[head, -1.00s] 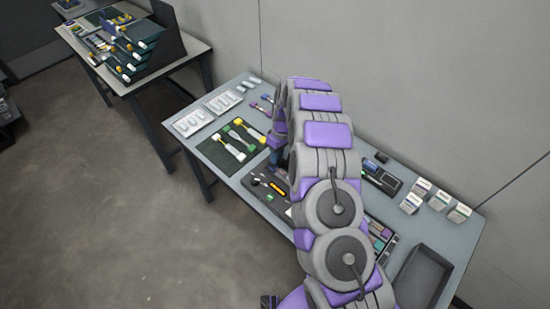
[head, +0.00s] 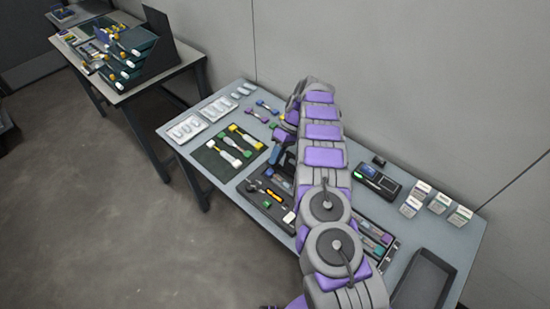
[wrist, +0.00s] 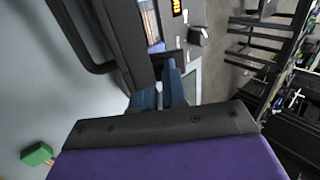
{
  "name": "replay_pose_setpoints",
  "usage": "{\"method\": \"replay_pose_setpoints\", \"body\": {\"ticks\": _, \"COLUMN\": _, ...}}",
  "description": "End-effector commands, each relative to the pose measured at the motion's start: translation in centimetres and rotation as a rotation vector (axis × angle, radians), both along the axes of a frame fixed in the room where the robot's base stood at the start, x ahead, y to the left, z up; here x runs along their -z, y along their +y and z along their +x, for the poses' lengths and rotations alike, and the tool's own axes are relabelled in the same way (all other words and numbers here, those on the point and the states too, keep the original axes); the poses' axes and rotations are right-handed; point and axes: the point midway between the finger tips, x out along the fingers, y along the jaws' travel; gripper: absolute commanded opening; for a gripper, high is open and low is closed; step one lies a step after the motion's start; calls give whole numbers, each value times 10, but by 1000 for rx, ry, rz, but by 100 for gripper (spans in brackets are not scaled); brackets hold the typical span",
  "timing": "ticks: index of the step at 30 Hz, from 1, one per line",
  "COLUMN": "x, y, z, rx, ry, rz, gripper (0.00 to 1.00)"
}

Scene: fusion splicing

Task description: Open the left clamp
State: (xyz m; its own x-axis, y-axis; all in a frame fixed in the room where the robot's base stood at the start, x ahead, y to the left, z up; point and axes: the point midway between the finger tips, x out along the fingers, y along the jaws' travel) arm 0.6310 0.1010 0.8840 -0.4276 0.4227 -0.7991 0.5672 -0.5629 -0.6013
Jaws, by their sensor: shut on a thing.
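In the wrist view my gripper (wrist: 172,88) has its two blue fingers close together at the edge of a dark grey machine (wrist: 122,35), which looks like the splicer. The machine has a small screen (wrist: 151,25), an orange display and a knob (wrist: 199,37). The fingers are shut on a part at the machine's edge, apparently the left clamp, but they hide most of it. In the head view my arm covers the splicer, and the clamp cannot be made out there.
A dark mat (head: 213,166) with several connectors lies left of my arm. An open tool case (head: 259,206) is nearer. A black device (head: 377,182), white boxes (head: 438,203) and an empty dark tray (head: 424,281) are on the right. A green block (wrist: 37,153) shows in the wrist view.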

Motion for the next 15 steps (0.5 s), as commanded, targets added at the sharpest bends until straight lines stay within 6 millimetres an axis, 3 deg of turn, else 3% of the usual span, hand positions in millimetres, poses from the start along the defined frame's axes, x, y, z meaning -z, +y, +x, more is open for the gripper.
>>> {"method": "replay_pose_setpoints", "body": {"ticks": 15, "x": 0, "y": -2, "z": 2, "rx": 1, "ry": 23, "rz": 23, "gripper": 0}}
